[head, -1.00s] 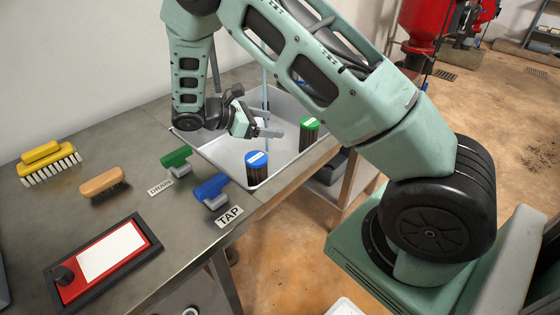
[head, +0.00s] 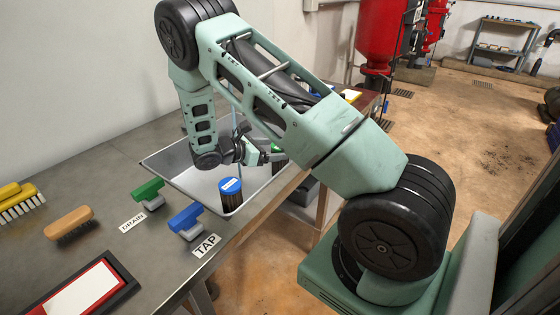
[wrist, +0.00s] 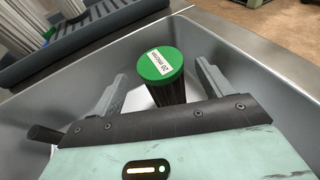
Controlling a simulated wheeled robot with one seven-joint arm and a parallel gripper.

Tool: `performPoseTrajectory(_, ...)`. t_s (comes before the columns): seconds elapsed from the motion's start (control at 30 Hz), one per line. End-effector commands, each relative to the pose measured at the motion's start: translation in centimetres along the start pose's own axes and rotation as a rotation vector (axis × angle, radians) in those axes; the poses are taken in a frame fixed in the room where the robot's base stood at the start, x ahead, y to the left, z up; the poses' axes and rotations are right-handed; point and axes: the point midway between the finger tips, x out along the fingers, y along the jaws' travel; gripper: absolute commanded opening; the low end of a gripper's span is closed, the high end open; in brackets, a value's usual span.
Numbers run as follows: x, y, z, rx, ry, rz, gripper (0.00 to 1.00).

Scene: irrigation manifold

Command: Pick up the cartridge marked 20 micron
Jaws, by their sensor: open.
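The cartridge marked 20 micron (wrist: 161,66) has a green cap with a white label and a dark ribbed body. In the wrist view it stands in the metal sink, between and just beyond the two fingers of my gripper (wrist: 163,88). The fingers are apart, with nothing held. In the head view my gripper (head: 270,156) is over the sink, and the green cap (head: 278,147) shows only in part behind it. A blue-capped cartridge (head: 230,193) stands in the near part of the sink, apart from my gripper.
The sink (head: 160,166) has raised metal walls around the cartridges. A green drain handle (head: 148,190) and a blue tap handle (head: 185,217) stand on the counter beside it. Brushes (head: 68,223) lie at the left. In the wrist view a dark grey ribbed tray (wrist: 85,37) lies beyond the sink wall.

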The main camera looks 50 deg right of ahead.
Motion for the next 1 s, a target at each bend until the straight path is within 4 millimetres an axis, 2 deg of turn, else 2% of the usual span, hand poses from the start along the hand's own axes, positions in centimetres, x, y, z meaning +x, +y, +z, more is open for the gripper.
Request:
performPoseTrajectory(0.33, 4.5, -0.2, 0.0, -0.001, 0.000, -0.003, 0.79)
performPoseTrajectory(0.63, 5.1, -0.2, 0.0, 0.000, 0.001, 0.000, 0.79)
performPoseTrajectory(0.67, 5.1, -0.2, 0.0, 0.000, 0.001, 0.000, 0.76)
performPoseTrajectory(0.83, 5.1, -0.2, 0.0, 0.000, 0.001, 0.000, 0.28)
performPoseTrajectory(1.0, 5.1, -0.2, 0.0, 0.000, 0.000, -0.001, 0.27)
